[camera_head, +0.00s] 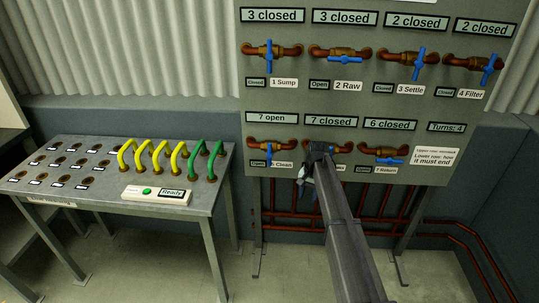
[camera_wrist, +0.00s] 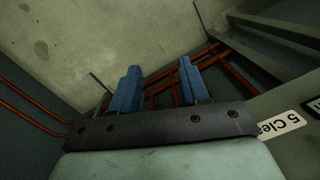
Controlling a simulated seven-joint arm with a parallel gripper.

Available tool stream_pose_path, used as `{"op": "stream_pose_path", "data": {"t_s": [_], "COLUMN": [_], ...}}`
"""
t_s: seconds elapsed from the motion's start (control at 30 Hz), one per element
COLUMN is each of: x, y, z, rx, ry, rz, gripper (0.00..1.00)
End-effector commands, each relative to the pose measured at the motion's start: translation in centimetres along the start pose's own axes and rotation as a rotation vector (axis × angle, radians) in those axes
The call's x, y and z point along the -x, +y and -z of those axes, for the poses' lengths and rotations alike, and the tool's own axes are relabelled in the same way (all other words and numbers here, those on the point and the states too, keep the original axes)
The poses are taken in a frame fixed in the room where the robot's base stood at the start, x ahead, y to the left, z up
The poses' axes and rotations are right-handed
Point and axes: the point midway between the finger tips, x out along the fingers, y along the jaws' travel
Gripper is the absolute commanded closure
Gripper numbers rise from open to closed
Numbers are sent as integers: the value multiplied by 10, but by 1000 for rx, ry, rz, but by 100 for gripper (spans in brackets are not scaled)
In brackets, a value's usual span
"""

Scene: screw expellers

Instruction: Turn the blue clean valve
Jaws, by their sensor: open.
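The clean valve (camera_head: 271,147) is at the left end of the lower row on the grey panel, with copper pipe ends. My gripper (camera_head: 305,178) is just right of and below this valve, in front of the panel. In the wrist view its two blue fingers (camera_wrist: 158,88) stand apart with nothing between them. The valve itself is outside the wrist view.
My arm covers much of the middle lower valve. The return valve (camera_head: 384,150) is to its right. Several upper-row valves, including the sump valve (camera_head: 270,52), have blue handles. Red pipes (camera_head: 370,205) run below the panel. A table (camera_head: 105,205) with yellow and green cables stands left.

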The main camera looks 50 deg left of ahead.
Motion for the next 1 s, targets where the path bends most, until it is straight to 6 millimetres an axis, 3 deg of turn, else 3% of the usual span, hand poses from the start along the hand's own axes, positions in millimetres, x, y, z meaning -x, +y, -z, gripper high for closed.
{"op": "stream_pose_path", "data": {"t_s": [0.03, 0.1, 0.27, 0.33, 0.5, 0.67, 1.0], "x": [25, 55, 119, 143, 163, 169, 148], "y": [-37, -76, -155, -184, -199, -202, -199], "z": [4, 2, -10, -6, 23, 34, 36], "rx": [20, 39, 77, 92, 102, 108, 108], "ry": [15, 30, 59, 66, 68, 67, 66], "rz": [10, 21, 43, 36, -22, -50, -55], "gripper": [55, 55, 55, 55, 55, 55, 55]}}
